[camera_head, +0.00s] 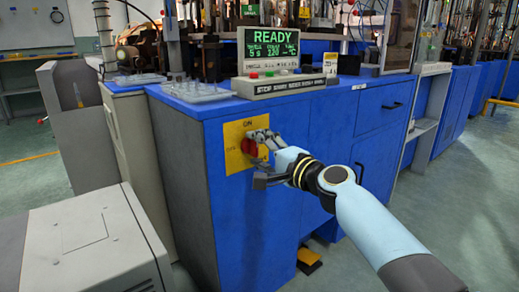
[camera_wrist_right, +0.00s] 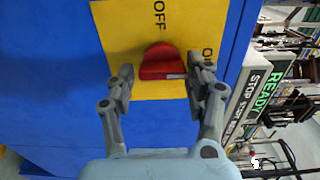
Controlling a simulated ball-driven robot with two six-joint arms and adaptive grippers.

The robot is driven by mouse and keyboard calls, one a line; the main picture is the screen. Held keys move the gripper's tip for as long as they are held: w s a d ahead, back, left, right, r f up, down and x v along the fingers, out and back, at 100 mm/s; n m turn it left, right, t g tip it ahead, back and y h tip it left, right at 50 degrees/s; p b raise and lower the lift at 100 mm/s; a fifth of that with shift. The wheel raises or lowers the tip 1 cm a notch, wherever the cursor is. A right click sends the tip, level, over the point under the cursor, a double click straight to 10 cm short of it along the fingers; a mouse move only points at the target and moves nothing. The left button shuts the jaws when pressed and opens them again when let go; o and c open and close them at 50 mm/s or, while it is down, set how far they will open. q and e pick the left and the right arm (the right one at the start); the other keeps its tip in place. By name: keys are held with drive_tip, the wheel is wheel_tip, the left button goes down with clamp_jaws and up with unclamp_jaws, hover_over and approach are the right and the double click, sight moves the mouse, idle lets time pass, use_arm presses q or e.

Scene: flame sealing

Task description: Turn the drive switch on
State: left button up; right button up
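The drive switch is a red knob (camera_head: 249,147) on a yellow plate (camera_head: 233,163) on the side of the blue cabinet. The plate reads ON above the knob and OFF to its left in the head view. My right gripper (camera_head: 262,142) is at the knob, partly covering it. In the right wrist view the red knob (camera_wrist_right: 160,62) sits between the two spread fingers of the gripper (camera_wrist_right: 163,75). A small gap shows at the left finger; I cannot tell whether the right finger touches. The left gripper is not in view.
A display (camera_head: 272,48) reading READY stands on the blue cabinet (camera_head: 320,125), above a panel with coloured buttons (camera_head: 278,85). A clear tray (camera_head: 195,92) lies on the cabinet top. A grey box (camera_head: 90,245) stands at lower left. A pedal (camera_head: 309,261) is on the floor.

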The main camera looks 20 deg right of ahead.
drive_tip(key=shift+o, duration=1.2)
drive_tip(key=shift+r, duration=0.1)
drive_tip(key=v, duration=1.2)
